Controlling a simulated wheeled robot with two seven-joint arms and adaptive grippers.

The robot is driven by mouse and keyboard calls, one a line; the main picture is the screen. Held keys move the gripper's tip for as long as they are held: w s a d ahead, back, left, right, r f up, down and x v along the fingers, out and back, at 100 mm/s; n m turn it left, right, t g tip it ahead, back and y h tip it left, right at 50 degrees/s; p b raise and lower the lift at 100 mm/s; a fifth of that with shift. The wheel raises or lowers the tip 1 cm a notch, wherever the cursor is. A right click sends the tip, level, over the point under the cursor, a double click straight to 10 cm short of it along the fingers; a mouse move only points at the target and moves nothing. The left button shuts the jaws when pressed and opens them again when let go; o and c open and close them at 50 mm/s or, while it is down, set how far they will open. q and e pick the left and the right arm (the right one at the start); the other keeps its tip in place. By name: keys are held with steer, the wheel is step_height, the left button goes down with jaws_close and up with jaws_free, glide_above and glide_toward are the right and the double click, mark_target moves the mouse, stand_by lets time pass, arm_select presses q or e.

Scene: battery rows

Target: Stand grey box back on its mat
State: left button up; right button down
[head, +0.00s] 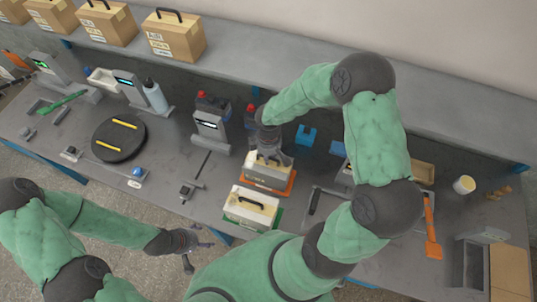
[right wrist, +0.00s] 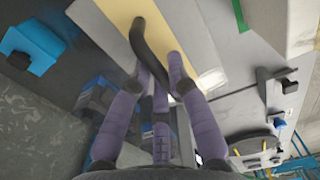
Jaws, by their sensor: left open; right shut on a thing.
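A pale grey box (head: 266,171) with a cream top and black handle is at the middle of the bench, over an orange mat (head: 284,188). My right gripper (head: 269,153) is above it and shut on the handle (right wrist: 150,50), which shows in the right wrist view over the cream top. The box looks upright; I cannot tell whether its base touches the mat. A second pale box (head: 246,208) with a dark handle stands just in front, on a green mat (head: 276,220). My left gripper (head: 190,253) is open and empty, off the bench's front edge.
A dark round plate (head: 119,139) with yellow bars lies left of the boxes. A grey device (head: 210,127) and a blue block (head: 306,136) stand behind. An orange tool (head: 431,226) lies to the right. Cartons (head: 174,37) line the back shelf.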

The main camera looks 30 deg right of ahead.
steer(key=shift+w+f, duration=0.1)
steer(key=c, duration=1.2)
jaws_free()
step_height(320, 180, up, 12)
steer(key=shift+r+p, duration=0.15)
steer(key=shift+p, duration=0.55)
